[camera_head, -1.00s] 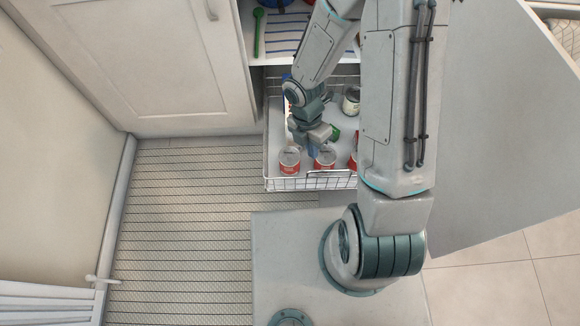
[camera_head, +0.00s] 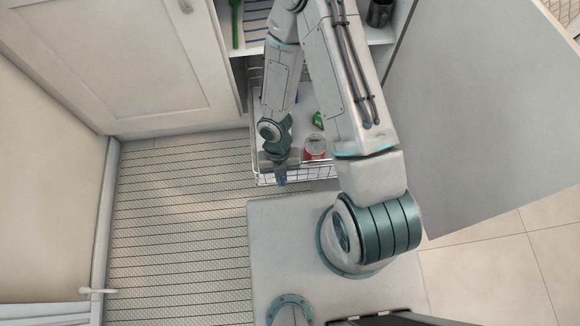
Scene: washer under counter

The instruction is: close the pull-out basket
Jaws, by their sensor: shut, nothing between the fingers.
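The pull-out basket (camera_head: 322,171) is a wire basket that stands out from the lower part of the cabinet, below the shelf. A red can (camera_head: 315,148) and a green item (camera_head: 318,119) show inside it; my arm hides much of the rest. My gripper (camera_head: 281,181) points down at the front left of the basket, by its front wire rim. Its fingers look closed, with nothing seen between them. I cannot tell whether it touches the rim.
An open cabinet door (camera_head: 470,110) stands to the right of the basket. A closed white door (camera_head: 115,60) is at the left. A shelf (camera_head: 380,35) with a dark cup (camera_head: 379,12) lies above the basket. A striped mat (camera_head: 180,220) covers the clear floor at left.

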